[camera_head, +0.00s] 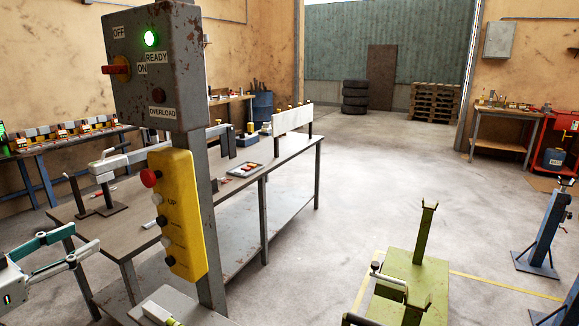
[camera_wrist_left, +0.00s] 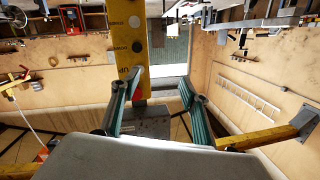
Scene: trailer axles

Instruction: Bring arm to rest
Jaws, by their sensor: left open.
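My left gripper (camera_head: 82,240) is at the lower left of the head view, with its green-sided fingers spread and nothing between them. It is left of the yellow button pendant (camera_head: 180,215) and apart from it. In the left wrist view the two fingers (camera_wrist_left: 160,85) stand apart, with the pendant (camera_wrist_left: 127,35) beyond them. A grey control box (camera_head: 155,65) is on a post above the pendant. Its green READY light (camera_head: 150,38) is lit, and a red rotary switch (camera_head: 116,69) is on its left side. My right gripper does not show.
A long steel workbench (camera_head: 230,185) with tools and a small tray (camera_head: 245,169) stands behind the post. A green stand (camera_head: 415,275) is at lower right, and a blue stand (camera_head: 545,230) farther right. Stacked tires (camera_head: 355,97) are at the back. The middle floor is clear.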

